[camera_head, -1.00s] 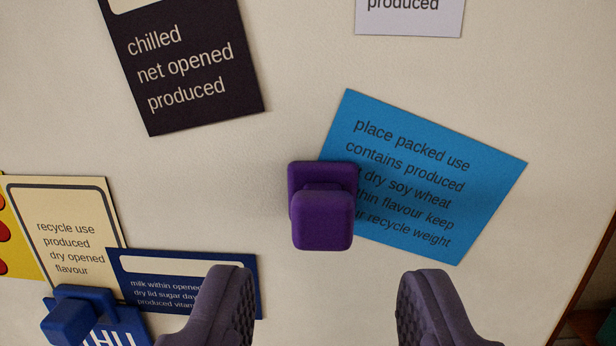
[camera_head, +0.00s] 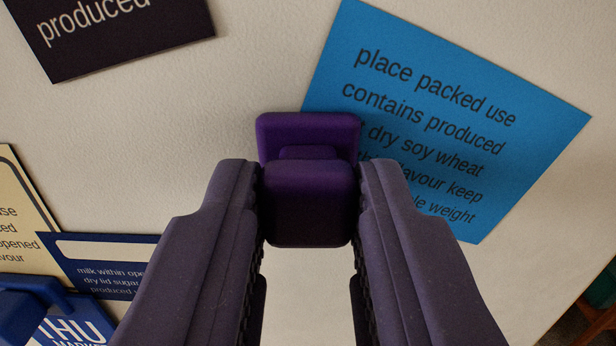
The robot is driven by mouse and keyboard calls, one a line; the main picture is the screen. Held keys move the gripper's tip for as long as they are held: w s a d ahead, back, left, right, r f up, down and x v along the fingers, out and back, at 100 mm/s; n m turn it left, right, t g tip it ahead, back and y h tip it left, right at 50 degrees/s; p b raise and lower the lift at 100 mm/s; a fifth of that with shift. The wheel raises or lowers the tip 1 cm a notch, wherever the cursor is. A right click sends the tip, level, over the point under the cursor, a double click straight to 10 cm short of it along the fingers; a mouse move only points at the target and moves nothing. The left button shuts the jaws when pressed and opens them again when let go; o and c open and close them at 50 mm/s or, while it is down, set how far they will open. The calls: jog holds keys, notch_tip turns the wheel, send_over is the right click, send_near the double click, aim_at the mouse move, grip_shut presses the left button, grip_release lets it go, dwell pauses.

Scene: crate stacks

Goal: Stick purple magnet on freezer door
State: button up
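The purple magnet (camera_head: 308,204) is in the middle of the view, a square base plate with a blocky knob facing me. Its base appears to lie against the pale door surface (camera_head: 250,100) and overlaps the left edge of a blue card (camera_head: 520,110). My gripper (camera_head: 310,200) reaches in from below, with one finger on each side of the knob. Both fingertips touch the knob's sides, so it is shut on the magnet. The knob hides part of the base.
A dark card (camera_head: 120,35) is at upper left. A cream card (camera_head: 20,225), a navy card (camera_head: 100,260) and a blue magnet (camera_head: 25,300) are at lower left. The door's edge (camera_head: 575,320) shows at lower right, with a darker area beyond.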

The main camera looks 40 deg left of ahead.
jog(key=shift+c, duration=0.3)
jog(key=v, duration=0.5)
dwell(1.1)
